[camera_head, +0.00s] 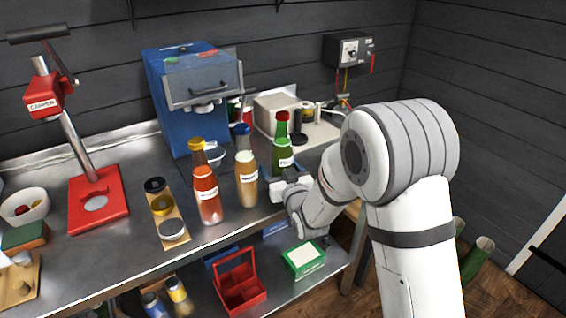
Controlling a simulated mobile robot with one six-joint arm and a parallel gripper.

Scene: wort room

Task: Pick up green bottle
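The green bottle (282,152) has a red cap and a pale label and stands upright near the right end of the metal counter. My gripper (284,184) is at the lower part of this bottle, reaching in from the right. Its white wrist and dark fingers are small and partly merge with the bottle's base, so I cannot tell whether the fingers touch it or how far apart they are. The bottle's foot is hidden behind the gripper.
A tan bottle (246,172) stands close left of the green one, and an orange bottle (206,190) beyond it. A blue machine (190,95) is behind. A red capper (97,200) stands left. The lower shelf holds a red carrier (240,288) and a green box (303,259).

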